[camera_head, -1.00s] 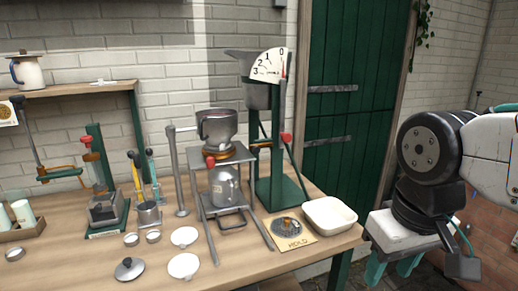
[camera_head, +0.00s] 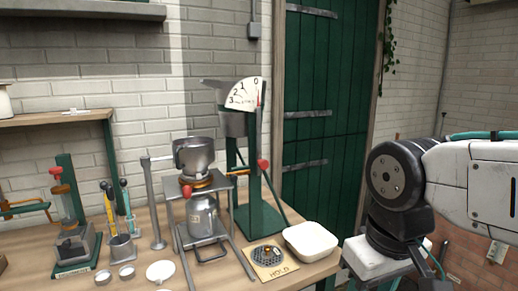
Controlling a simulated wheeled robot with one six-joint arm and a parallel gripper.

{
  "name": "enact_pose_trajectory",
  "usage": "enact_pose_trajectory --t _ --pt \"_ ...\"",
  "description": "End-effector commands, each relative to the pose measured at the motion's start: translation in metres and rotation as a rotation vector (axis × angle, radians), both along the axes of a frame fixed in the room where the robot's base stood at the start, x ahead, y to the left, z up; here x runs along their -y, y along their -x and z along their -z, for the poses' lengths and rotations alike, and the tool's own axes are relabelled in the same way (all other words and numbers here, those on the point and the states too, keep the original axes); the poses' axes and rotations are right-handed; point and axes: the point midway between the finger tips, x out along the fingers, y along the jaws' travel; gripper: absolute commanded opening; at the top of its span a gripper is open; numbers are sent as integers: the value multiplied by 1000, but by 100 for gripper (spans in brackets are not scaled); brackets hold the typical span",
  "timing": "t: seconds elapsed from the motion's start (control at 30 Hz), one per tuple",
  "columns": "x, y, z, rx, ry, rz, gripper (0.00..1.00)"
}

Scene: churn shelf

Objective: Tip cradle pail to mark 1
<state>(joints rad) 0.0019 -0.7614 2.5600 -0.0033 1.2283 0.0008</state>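The cradle pail (camera_head: 233,123) is a grey metal pail with a spout pointing left, held near the top of a green stand (camera_head: 258,212). A white dial (camera_head: 244,95) marked 0 to 3 sits in front of it, and its red pointer is near 0. The pail looks upright. A red knob (camera_head: 263,164) is on the stand's side.
Left of the stand, a metal frame holds a grey funnel-like vessel (camera_head: 194,155) above a milk can (camera_head: 202,216). A cream tub (camera_head: 310,241) and a HOLD plate (camera_head: 268,257) lie at the table's right front. A green door (camera_head: 325,120) stands behind.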

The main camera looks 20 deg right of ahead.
Motion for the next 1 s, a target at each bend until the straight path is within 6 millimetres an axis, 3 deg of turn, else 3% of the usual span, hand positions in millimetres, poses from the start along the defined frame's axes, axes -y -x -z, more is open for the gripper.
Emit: enact_pose_trajectory --t 0.27,0.37,0.57,0.63,0.77,0.87,1.0 --pt "0 0 0 0 0 0 45" --pt "1 0 0 -1 0 3 50" --pt "6 -9 15 -91 2 27 50" --pt "12 -20 24 -118 16 35 50" --pt "31 -68 42 -61 65 44 50" --pt "48 -119 57 49 111 37 50" --pt "69 -202 74 277 161 -3 50"
